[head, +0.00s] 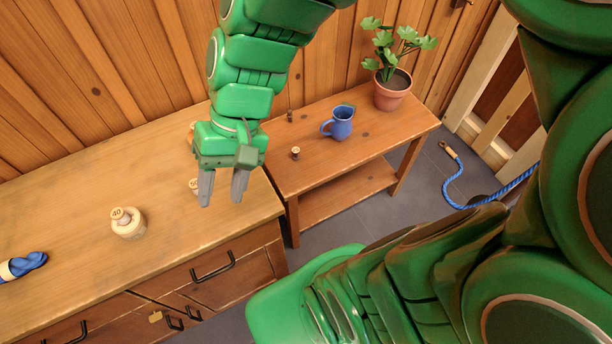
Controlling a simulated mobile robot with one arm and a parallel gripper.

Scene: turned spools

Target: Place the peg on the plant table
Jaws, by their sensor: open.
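My gripper (222,188) is open, its two grey fingers pointing down over the right end of the wooden dresser; nothing shows between them. A small pale turned piece (194,185) shows beside and partly behind the left finger, mostly hidden. The plant table (335,165) is the lower wooden table to the right, with a potted plant (391,92) at its far right. A small turned piece with a pale top (295,153) stands near its left front edge. I cannot tell which small piece is the peg.
A pale spool marked 40 (127,224) stands on the dresser (75,205), with a blue bundle (22,266) at left. A blue mug (339,122) and a small dark piece (290,116) are on the plant table. A blue rope (480,202) lies on the floor.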

